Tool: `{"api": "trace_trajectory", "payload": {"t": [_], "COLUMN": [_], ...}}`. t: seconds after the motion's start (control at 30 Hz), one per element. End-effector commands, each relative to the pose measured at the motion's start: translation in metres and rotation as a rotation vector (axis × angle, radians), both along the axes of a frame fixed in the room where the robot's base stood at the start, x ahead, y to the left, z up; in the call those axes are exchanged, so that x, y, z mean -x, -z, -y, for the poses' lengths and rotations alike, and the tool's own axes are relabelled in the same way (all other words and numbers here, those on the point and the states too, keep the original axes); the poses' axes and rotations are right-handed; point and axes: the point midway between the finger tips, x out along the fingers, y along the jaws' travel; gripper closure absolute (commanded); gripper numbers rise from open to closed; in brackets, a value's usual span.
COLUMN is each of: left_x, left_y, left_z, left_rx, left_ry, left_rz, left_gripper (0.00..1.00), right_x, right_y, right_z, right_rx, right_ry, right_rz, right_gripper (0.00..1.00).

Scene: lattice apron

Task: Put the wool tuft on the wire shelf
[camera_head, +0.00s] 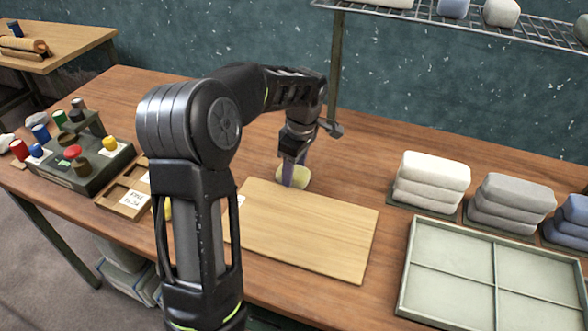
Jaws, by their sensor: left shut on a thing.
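A pale yellow-green wool tuft (304,178) is at the table surface, just behind the wooden board. My left gripper (293,178) points down and is shut on the tuft; its fingers hide part of it. I cannot tell whether the tuft still touches the table. The wire shelf (470,22) is at the top right, above the table, with several soft lumps on it; its upper part is cut off by the frame. My right gripper is not in view.
A shelf post (337,70) stands behind my left gripper. White (432,180) and grey (510,203) folded stacks sit at the right, behind a divided tray (403,290). The wooden board (310,235) is bare.

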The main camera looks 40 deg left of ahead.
Motion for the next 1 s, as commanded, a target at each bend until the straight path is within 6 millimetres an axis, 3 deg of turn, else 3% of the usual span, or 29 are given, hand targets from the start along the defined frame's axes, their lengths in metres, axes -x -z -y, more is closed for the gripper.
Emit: {"api": "trace_trajectory", "payload": {"t": [0.23,0.27,0.5,0.77,1.0], "left_x": [0.002,0.002,0.003,0.004,0.004], "left_y": [0.013,0.013,0.015,0.015,-0.002], "left_z": [0.002,0.002,0.002,0.001,0.001], "left_rx": [0.005,0.005,0.006,0.008,0.007], "left_ry": [0.001,0.001,-0.002,-0.005,-0.005], "left_rz": [-0.009,-0.010,-0.014,-0.017,-0.017], "left_gripper": [0.88,0.49,0.30,0.28,0.28], "right_x": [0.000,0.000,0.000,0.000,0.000], "right_y": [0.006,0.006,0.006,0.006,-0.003], "right_z": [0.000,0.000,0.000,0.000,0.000], "right_rx": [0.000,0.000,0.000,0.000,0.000], "right_ry": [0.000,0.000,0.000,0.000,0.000], "right_rz": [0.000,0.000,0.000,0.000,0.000], "right_gripper": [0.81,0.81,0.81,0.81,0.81]}}
